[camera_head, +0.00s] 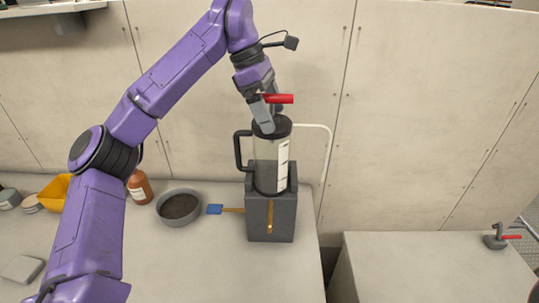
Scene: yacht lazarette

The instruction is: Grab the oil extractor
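The oil extractor (265,165) is a clear upright cylinder with a dark lid, a black side handle on its left, a pale label strip and a red bar handle (283,99) at the top. Its lower part sits in a dark grey box-like holder (283,222) on the bench. My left gripper (268,108) comes down from above, with its fingers at the red handle just over the lid. The fingers overlap the handle, and whether they are closed on it is unclear. My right gripper is out of view.
Left of the holder on the pale bench (180,265) are a blue-ended tool (215,210), a grey bowl (180,207), a brown bottle (139,188) and a yellow container (55,191). A gap separates a lower right surface (425,270) bearing a red-handled fitting (495,238). A panelled wall stands behind.

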